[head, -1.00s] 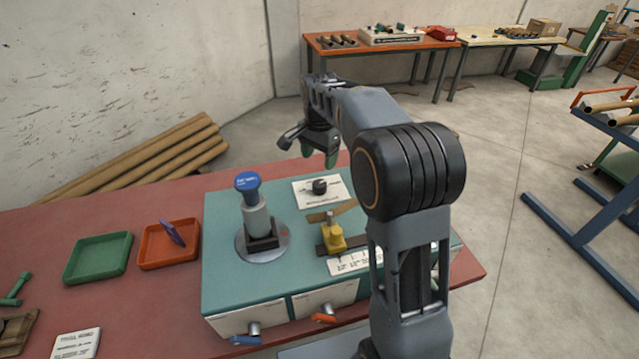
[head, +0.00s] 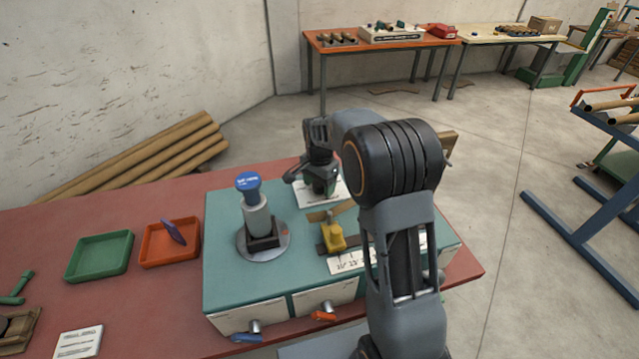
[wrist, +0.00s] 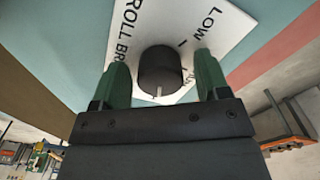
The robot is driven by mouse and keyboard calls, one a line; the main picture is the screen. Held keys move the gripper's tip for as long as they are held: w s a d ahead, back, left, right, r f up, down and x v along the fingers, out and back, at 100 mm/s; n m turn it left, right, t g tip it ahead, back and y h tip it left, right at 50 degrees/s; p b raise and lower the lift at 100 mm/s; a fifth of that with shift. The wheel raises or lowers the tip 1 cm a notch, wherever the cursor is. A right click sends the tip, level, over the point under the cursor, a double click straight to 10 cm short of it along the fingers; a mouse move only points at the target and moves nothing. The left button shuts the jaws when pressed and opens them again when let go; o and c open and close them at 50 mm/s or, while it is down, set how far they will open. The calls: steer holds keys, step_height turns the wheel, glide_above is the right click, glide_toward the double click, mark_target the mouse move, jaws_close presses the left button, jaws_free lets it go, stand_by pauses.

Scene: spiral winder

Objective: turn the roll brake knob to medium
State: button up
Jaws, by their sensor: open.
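The roll brake knob (wrist: 160,68) is a black round knob on a white label plate (wrist: 225,22). In the wrist view its pale pointer mark faces the bottom of the picture, away from "LOW" at the upper right. Letters beside the right finger are partly covered. My gripper (wrist: 162,62) is open, with one green finger on each side of the knob. I cannot tell whether the fingers touch it. In the head view my gripper (head: 321,188) is over the plate (head: 307,201) and hides the knob.
On the teal machine top (head: 225,270) stand a blue-topped post (head: 256,215) to the left and a yellow block (head: 333,236) in front of the plate. Green (head: 98,256) and orange (head: 166,256) trays lie left on the red table (head: 60,225).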

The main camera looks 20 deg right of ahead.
steer(key=shift+c, duration=0.2)
steer(key=c, duration=0.9)
steer(key=shift+n, duration=0.4)
steer(key=n, duration=0.5)
steer(key=shift+n+b, duration=0.35)
steer(key=shift+n, duration=0.05)
steer(key=n, duration=0.3)
steer(key=shift+n, duration=2)
